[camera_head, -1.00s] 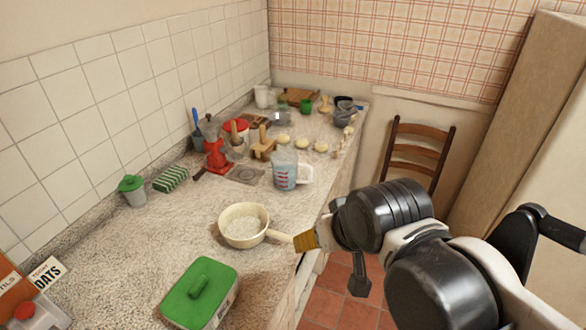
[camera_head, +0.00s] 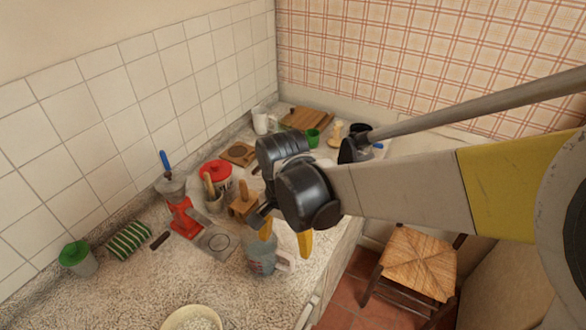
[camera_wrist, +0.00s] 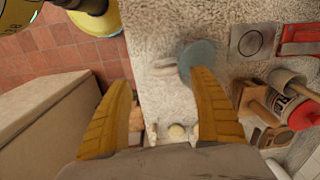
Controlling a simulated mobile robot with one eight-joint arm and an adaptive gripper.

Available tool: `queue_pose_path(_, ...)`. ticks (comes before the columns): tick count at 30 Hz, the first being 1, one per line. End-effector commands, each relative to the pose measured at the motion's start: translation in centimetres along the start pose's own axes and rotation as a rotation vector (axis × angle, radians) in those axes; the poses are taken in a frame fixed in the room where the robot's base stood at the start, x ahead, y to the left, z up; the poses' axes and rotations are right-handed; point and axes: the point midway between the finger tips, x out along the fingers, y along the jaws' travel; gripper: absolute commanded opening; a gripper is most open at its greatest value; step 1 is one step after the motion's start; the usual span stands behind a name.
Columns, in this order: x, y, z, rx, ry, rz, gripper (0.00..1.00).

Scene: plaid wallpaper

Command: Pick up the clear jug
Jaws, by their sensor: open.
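The clear jug (camera_head: 262,260) stands upright on the speckled counter, bluish and see-through, with its handle on the right. In the wrist view the jug (camera_wrist: 196,52) is seen from above, with its handle toward the left. My gripper (camera_head: 286,238) has yellow fingers and is above and around the jug's upper part in the head view. In the wrist view my gripper (camera_wrist: 160,82) is open with nothing between the fingers. The right finger covers part of the jug, and the handle shows between the fingers' lines. I cannot tell whether a finger touches it.
A cream pan (camera_head: 190,319) stands in front of the jug. The counter ends just right of the jug; a chair (camera_head: 415,262) stands beyond.

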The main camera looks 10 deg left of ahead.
Motion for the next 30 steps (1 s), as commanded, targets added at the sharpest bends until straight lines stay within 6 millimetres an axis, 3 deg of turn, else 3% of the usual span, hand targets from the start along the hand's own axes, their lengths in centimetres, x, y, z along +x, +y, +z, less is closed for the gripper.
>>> queue_pose_path(3,2.1,0.0,-0.1,0.0,0.001,-0.001,0.72)
queue_pose_path(11,3.9,-0.1,-0.3,0.0,0.001,-0.001,0.72)
queue_pose_path(18,7.6,-0.4,-0.8,0.0,0.001,-0.002,0.72)
queue_pose_path(26,8.0,-0.4,-0.7,-0.001,0.001,-0.002,0.72)
queue_pose_path(30,8.0,-0.4,-0.7,-0.001,0.001,-0.002,0.33)
